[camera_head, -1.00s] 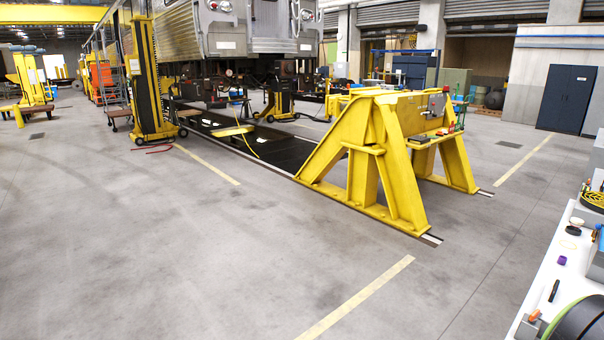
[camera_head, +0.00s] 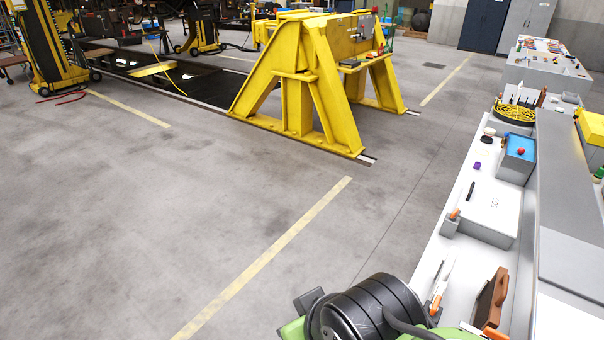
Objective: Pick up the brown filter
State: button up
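A brown, upright, slab-like thing (camera_head: 492,297) stands on the white workbench (camera_head: 455,255) at the lower right. It may be the brown filter, but I cannot tell for sure. Its lower end is cut off or covered near the picture's bottom edge. A dark ribbed cylinder with green parts, seemingly my own arm, fills the bottom centre, left of the brown thing. My gripper's fingertips cannot be made out.
On the bench are a white box (camera_head: 487,212), a blue box (camera_head: 517,155), a yellow round basket (camera_head: 514,112) and several small tools. A yellow steel stand (camera_head: 300,90) is on the floor at upper centre.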

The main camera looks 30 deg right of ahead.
aim_at(489, 305)
jog(key=z, duration=2.7)
jog(key=k+j, duration=0.15)
jog(key=j, duration=0.2)
jog(key=k+j+z, duration=0.1)
jog(key=j, duration=0.2)
jog(key=k+j+z, duration=0.1)
jog(key=k+j, duration=0.15)
jog(key=i+j+z, duration=0.1)
jog(key=j, duration=0.65)
jog(key=j+z, duration=0.15)
jog(key=j, duration=0.65)
jog(key=i+j+z, duration=0.25)
jog(key=i+j, duration=0.6)
jog(key=i+l+z, duration=0.1)
jog(key=i, duration=0.3)
jog(key=i+l+z, duration=0.1)
jog(key=i, duration=0.35)
jog(key=l, duration=0.1)
